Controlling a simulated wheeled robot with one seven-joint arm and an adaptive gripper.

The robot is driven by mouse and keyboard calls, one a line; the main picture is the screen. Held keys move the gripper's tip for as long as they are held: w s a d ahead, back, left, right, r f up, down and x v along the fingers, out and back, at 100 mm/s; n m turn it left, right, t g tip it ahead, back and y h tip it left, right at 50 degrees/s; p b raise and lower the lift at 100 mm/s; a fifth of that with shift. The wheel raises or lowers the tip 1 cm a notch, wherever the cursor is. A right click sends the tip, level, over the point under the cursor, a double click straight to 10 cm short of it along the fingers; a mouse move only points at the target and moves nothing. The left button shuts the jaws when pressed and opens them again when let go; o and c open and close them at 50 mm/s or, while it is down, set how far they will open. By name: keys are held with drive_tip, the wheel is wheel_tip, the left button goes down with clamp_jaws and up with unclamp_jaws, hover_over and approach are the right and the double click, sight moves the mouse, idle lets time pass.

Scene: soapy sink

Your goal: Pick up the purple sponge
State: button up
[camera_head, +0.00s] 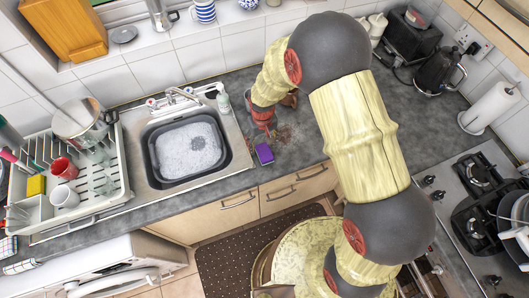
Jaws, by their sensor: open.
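The purple sponge (264,153) lies on the grey countertop just right of the sink, near the counter's front edge. My gripper (270,127) is at the end of my arm, behind the sponge in the picture and apart from it. It points down toward the counter. It is open and I see nothing held in it. My own wrist hides part of the gripper, and its fingers are small and hard to make out. The sponge is in full view.
The sink (187,150) holds a dark basin of soapy water. A soap bottle (223,99) stands at its right corner. A dish rack (125,185) with dishes and a yellow sponge (36,186) is at left. A kettle (437,72) and hob (480,225) are at right. Brown stains (286,133) mark the counter.

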sight(264, 151)
drive_tip(key=f, duration=0.5)
drive_tip(key=f+p, duration=0.1)
drive_tip(key=f, duration=0.1)
drive_tip(key=shift+d+f, duration=0.25)
drive_tip(key=shift+d, duration=0.05)
drive_tip(key=c, duration=1)
drive_tip(key=shift+r, duration=0.1)
drive_tip(key=shift+w+r, duration=0.1)
drive_tip(key=shift+r, duration=0.15)
wheel_tip(264, 151, up, 2)
drive_tip(key=s+d+r+b, duration=0.1)
drive_tip(key=s+d+r, duration=0.3)
drive_tip(key=s+r, duration=0.6)
drive_tip(key=s, duration=0.3)
drive_tip(key=shift+s+r, duration=0.2)
drive_tip(key=shift+s, duration=0.1)
